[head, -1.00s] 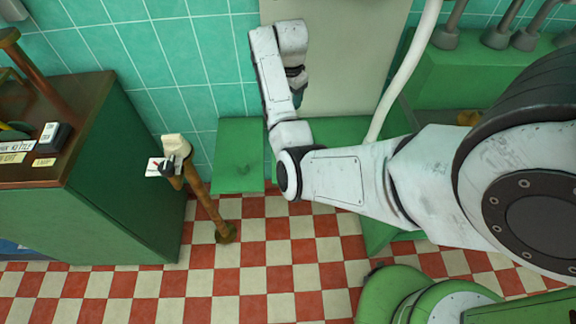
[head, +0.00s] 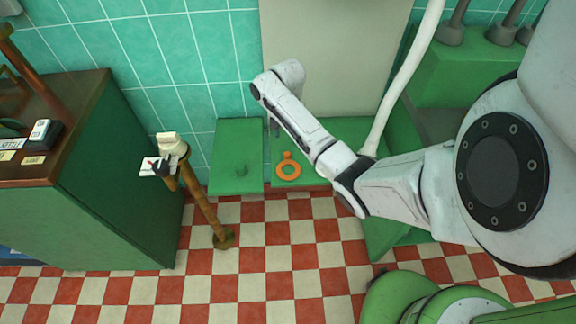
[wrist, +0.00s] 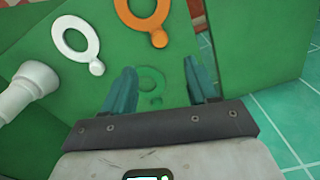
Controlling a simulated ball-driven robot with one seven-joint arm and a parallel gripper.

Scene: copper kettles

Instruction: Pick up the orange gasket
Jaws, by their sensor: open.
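The orange gasket (head: 278,171) is a flat ring with a small round tab, on a green surface against the tiled wall in the head view. It also shows at the top edge of the wrist view (wrist: 160,38), partly cut off. My gripper (wrist: 159,68) is open, with two teal fingers spread apart. The orange gasket lies beyond the fingertips, not between them. A green ring with a tab (wrist: 155,101) shows between the fingers, on the green surface. In the head view my gripper is mostly hidden behind my arm.
A white gasket (wrist: 97,68) lies left of the orange one in the wrist view, near a white rod-like part (wrist: 15,98). A green cabinet (head: 120,185) with a brown top stands at the left.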

